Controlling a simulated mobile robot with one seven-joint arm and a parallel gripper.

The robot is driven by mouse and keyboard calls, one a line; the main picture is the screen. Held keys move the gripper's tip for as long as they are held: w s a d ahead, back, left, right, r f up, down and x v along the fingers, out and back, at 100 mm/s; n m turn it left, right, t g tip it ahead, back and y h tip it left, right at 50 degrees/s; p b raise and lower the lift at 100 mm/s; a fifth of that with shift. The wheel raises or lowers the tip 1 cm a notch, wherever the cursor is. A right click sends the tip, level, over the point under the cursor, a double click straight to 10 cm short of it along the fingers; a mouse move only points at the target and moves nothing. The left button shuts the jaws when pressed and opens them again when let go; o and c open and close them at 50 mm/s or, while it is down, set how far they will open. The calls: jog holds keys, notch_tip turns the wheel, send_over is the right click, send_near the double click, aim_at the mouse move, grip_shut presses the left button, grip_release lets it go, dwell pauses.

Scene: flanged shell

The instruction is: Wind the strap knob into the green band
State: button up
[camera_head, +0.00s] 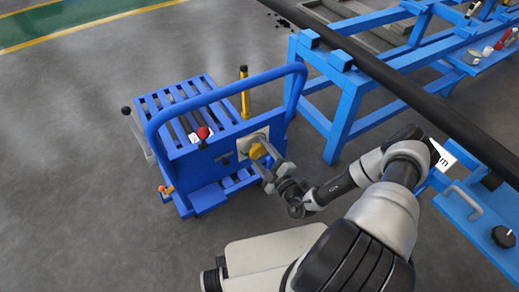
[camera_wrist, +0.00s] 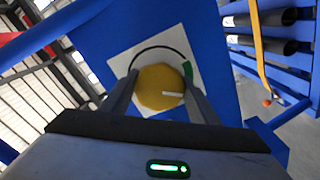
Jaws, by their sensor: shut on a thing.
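The strap knob (camera_wrist: 160,88) is a round yellow knob with a white pointer line, in the middle of the wrist view. It sits on a white square plate (camera_wrist: 122,62) with a black arc and a green band (camera_wrist: 188,69) to the knob's upper right. The white line points to the right, below the green band. My gripper (camera_wrist: 160,96) is shut on the knob, one finger on each side. In the head view the knob (camera_head: 258,151) shows on the end panel of the blue cart, with my gripper (camera_head: 268,168) at it.
The blue cart (camera_head: 190,172) has a roller top, a red-knobbed lever (camera_head: 203,133) and a yellow post (camera_head: 245,92). A blue rack (camera_head: 350,105) carrying a long black pipe (camera_head: 400,85) stands to the right. Grey floor is clear at the left.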

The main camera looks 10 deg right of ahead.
jog(key=shift+n+p, duration=0.4)
jog(key=shift+n, duration=0.8)
jog(key=o, duration=1.1)
jog(key=p+v, duration=0.1)
jog(key=v, duration=1.6)
jog(key=shift+s+d+r+p, duration=0.1)
jog(key=shift+s+p, duration=0.1)
jog(key=shift+p, duration=0.15)
